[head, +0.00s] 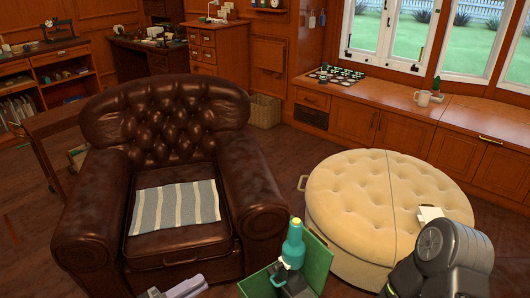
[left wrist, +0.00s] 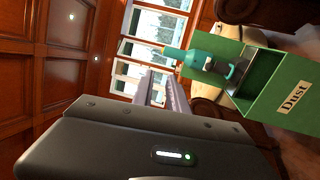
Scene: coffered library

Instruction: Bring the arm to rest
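My left gripper (head: 178,289) is at the bottom edge of the head view, in front of the leather armchair, only partly in frame. In the left wrist view its two pale grey fingers (left wrist: 161,92) stand apart with nothing between them. Beside them is a green box (left wrist: 290,75) labelled "Dust", with a teal bottle (left wrist: 200,60) with a yellow tip at its open side. In the head view the bottle (head: 293,243) stands upright at the green box (head: 319,268), right of the gripper and apart from it. My right arm shows at lower right; its gripper is out of frame.
A brown leather armchair (head: 250,190) with a striped cloth (head: 175,206) fills the left centre. A round cream tufted ottoman (head: 345,190) stands at right. Some dark floor is clear between armchair and ottoman.

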